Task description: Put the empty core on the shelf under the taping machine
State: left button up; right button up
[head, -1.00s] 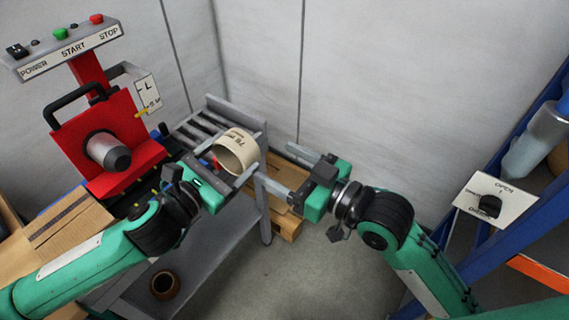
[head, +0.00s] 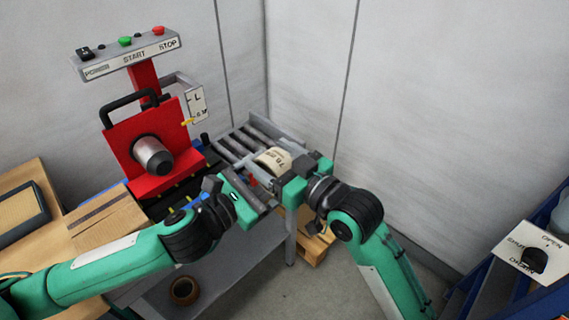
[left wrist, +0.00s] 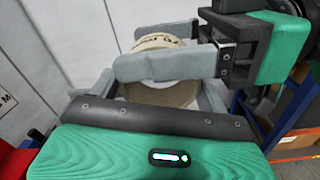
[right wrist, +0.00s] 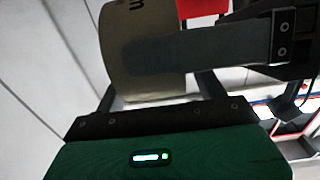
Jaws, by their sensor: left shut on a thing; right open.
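The cream empty core (head: 272,159), with dark print, is held above a grey roller bed. My left gripper (head: 264,184) is shut on its wall, and the core also shows in the left wrist view (left wrist: 165,93). My right gripper (head: 284,176) is open at the core's right side. Its finger passes in front of the core in the left wrist view. The core fills the top of the right wrist view (right wrist: 140,65); whether the right fingers touch it I cannot tell. The grey lower shelf (head: 217,270) runs below the rollers and holds a brown ring (head: 185,290).
The red machine (head: 150,155) with a bare spindle stands left of the rollers (head: 245,142), below a button panel (head: 130,55). A cardboard box (head: 108,222) sits at left. A wooden pallet (head: 315,247) lies behind. A blue frame with a knob plate (head: 530,250) stands at right.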

jog(key=c, duration=1)
pick_arm(q)
jog(key=o, duration=1)
pick_arm(e)
jog(key=shift+c, duration=0.4)
